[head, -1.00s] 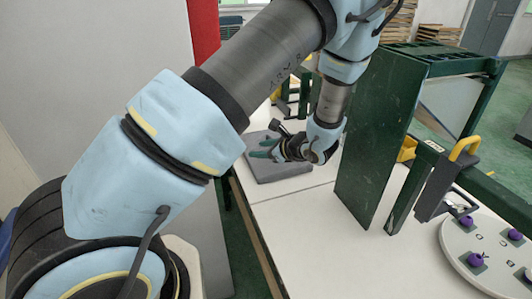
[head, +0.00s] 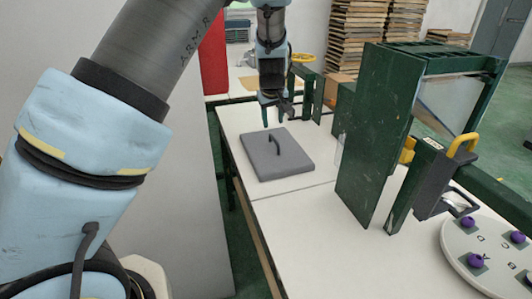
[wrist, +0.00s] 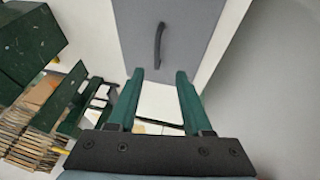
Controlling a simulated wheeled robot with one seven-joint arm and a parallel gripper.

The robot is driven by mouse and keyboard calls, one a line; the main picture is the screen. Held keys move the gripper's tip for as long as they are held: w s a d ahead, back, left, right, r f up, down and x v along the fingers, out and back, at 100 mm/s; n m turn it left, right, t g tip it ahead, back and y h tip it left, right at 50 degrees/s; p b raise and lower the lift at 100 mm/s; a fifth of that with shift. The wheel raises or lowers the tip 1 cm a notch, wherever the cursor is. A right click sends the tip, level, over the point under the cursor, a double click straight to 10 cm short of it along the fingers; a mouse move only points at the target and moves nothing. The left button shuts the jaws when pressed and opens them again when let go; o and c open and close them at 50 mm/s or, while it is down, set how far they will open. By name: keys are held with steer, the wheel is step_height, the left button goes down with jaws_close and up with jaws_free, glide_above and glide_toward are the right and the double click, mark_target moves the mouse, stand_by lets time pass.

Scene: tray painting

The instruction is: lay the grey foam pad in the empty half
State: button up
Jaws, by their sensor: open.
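The grey foam pad (head: 290,163) lies flat on the white table in the head view, with a black handle (head: 275,142) standing up from its top. In the wrist view the pad (wrist: 195,35) fills the upper middle, and its handle (wrist: 159,42) shows beyond my fingertips. My gripper (head: 272,112) hangs above and behind the pad in the head view, pointing down. Its two green fingers (wrist: 160,78) are apart with nothing between them, clear of the handle. I cannot make out an empty half in these views.
A green metal frame with a tall panel (head: 375,140) stands right of the pad. A round white plate (head: 458,238) with purple knobs lies at the lower right. The white table (head: 290,215) is bare in front of the pad. Stacked wooden trays (head: 340,45) stand behind.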

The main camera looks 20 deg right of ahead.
steer(key=p, duration=0.1)
glide_above(275, 141)
steer(key=s+a, duration=0.1)
steer(key=a, duration=0.1)
step_height(275, 141, down, 4)
steer(key=shift+s+d+p+x, duration=0.15)
steer(key=shift+p+x, duration=0.25)
steer(key=shift+x, duration=0.6)
steer(key=shift+s+d+p+x, duration=0.15)
steer(key=shift+p+x, duration=0.25)
steer(key=shift+x, duration=0.55)
steer(key=shift+s+d+p+x, duration=0.15)
steer(key=shift+p+x, duration=0.25)
steer(key=shift+x, duration=0.6)
jaws_close()
